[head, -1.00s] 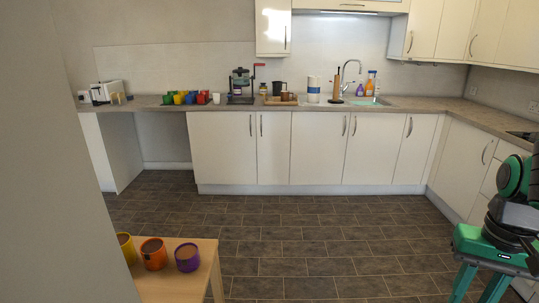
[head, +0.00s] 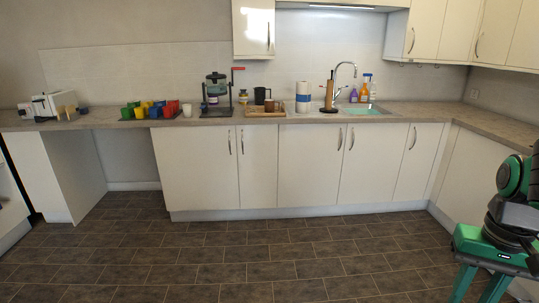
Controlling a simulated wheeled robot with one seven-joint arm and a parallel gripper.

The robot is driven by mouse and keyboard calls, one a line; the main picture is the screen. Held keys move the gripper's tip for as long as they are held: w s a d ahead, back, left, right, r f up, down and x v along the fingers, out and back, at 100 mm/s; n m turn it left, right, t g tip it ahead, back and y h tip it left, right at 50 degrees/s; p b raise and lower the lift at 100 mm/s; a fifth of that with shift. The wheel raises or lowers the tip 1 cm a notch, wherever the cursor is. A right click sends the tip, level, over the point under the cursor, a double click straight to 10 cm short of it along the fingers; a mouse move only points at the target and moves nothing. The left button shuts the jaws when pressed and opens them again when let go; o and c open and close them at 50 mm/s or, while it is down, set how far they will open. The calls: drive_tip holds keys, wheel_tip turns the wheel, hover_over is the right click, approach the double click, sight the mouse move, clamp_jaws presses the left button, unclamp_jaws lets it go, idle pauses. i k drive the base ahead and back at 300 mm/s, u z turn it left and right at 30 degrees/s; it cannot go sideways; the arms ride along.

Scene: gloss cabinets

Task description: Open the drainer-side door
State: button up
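The sink (head: 368,109) with its tap (head: 340,80) is set in the worktop ahead. Below and around it are cream cabinet doors, all shut: one left of the sink (head: 308,165), one under it (head: 368,165), and one right of it (head: 419,162). I cannot tell which is the drainer-side door. My gripper (head: 477,294) is at the lower right, its green fingers apart and empty, pointing down, well short of the cabinets.
Tiled floor (head: 250,262) lies clear before the cabinets. The side run of cabinets (head: 470,172) stands close to my arm on the right. An open gap (head: 128,160) is under the worktop at left. Mugs (head: 150,110), a coffee machine (head: 216,92) and bottles (head: 362,90) stand on the worktop.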

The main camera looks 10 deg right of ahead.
sight(310, 156)
drive_tip(key=z, duration=0.1)
drive_tip(key=i, duration=1.15)
drive_tip(key=z, duration=0.35)
drive_tip(key=i, duration=2.3)
drive_tip(key=z, duration=0.2)
